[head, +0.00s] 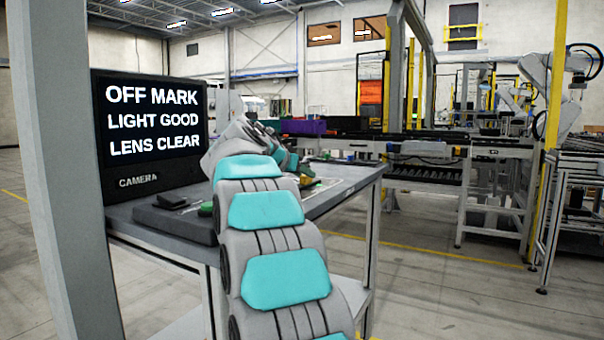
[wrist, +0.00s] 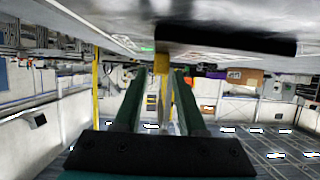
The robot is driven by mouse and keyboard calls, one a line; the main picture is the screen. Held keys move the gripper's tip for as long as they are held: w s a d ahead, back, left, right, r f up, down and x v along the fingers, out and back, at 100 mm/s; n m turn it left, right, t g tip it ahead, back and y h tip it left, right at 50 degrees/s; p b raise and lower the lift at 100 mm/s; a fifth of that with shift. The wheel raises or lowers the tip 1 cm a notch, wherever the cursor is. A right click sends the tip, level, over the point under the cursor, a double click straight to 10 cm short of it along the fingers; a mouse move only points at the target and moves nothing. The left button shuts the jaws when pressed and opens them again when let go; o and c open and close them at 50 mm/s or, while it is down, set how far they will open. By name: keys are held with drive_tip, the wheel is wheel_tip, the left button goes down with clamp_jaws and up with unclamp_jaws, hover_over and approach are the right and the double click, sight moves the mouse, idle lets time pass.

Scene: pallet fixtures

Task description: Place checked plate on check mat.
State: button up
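My gripper (wrist: 159,75) shows in the wrist view as two dark green fingers standing apart, with no held object visible between them. A yellow post shows in the gap, apparently in the background. In the head view my arm covers much of the table, and the fingers cannot be made out. I cannot identify the checked plate or the check mat in either view. A screen (head: 150,122) marked CAMERA reads "OFF MARK", "LIGHT GOOD", "LENS CLEAR".
The grey table (head: 345,193) carries a small black item (head: 172,201), a green item (head: 206,209) and small yellow pieces near my arm. The wrist view is upside down, with a long black block (wrist: 225,40) close by. A conveyor (head: 440,150) stands behind.

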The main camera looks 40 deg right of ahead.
drive_tip(key=shift+o, duration=0.8)
drive_tip(key=b+v, duration=0.1)
drive_tip(key=v, duration=1.1)
